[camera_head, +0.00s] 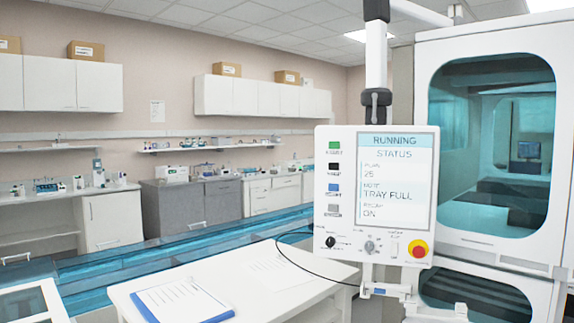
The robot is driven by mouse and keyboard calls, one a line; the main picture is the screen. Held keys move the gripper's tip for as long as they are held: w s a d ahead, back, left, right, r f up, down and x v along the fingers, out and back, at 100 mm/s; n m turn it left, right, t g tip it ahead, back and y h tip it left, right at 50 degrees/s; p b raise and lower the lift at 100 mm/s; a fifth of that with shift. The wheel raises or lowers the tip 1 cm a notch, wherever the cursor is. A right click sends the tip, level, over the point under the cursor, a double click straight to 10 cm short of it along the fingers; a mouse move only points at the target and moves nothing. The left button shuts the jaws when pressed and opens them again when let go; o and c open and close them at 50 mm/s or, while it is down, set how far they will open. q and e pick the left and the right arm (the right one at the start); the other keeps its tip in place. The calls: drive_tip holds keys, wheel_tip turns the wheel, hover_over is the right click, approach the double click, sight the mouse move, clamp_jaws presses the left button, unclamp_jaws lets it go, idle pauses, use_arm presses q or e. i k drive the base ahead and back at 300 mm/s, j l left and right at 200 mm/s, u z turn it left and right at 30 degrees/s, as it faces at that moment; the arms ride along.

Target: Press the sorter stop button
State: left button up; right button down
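A white control panel (377,196) hangs on a vertical pole right of centre. Its screen (397,183) reads RUNNING, STATUS, 25, TRAY FULL and ON. Down its left side are a green button (334,145), a black button (334,169), a blue button (334,188) and a grey button (333,210). The small labels under them are too blurred to read surely. A red mushroom button (418,249) on a yellow ring sits at the lower right of the panel. A black knob (330,241) and a grey key switch (370,246) are along the bottom. Neither gripper is in view.
A white table (250,290) with a clipboard (182,302) stands in front, left of the panel. A black cable (305,270) droops over it. A white cabinet with a tinted window (490,140) stands close behind the panel at right. A blue glassy track (190,248) runs behind the table.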

sight(332, 166)
drive_tip(key=i+j+u, duration=0.1)
drive_tip(key=i+j, duration=0.35)
drive_tip(key=i+j+u, duration=0.1)
drive_tip(key=i+j, duration=0.35)
drive_tip(key=i, duration=0.2)
